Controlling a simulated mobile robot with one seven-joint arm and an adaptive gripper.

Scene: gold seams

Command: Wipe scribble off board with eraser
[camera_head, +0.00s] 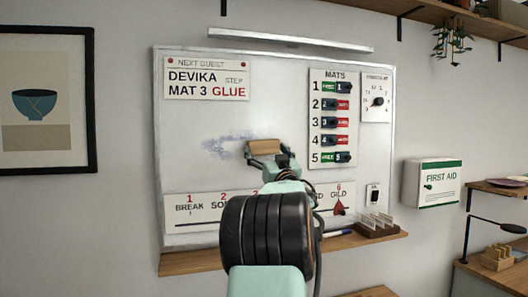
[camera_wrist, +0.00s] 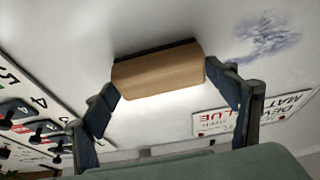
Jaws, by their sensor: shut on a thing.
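The whiteboard (camera_head: 185,150) hangs on the wall, and its bare surface also shows in the wrist view (camera_wrist: 60,40). A blue-violet scribble (camera_head: 222,146) is smudged on the board left of my gripper; in the wrist view the scribble (camera_wrist: 265,38) lies at the upper right. My gripper (camera_head: 268,157) is shut on the eraser (camera_head: 263,147), a tan wooden block with a dark pad. In the wrist view, the eraser (camera_wrist: 157,76) sits between both fingers (camera_wrist: 168,92) with its dark pad facing the board. The pad appears at or very near the surface; exact contact is unclear.
A mats panel (camera_head: 331,120) with several switches and a dial card (camera_head: 376,95) are right of the eraser. A guest sign (camera_head: 206,79) is above the scribble, a step strip (camera_head: 215,211) below. The ledge (camera_head: 190,262) holds a marker (camera_head: 338,233) and a card holder (camera_head: 376,226).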

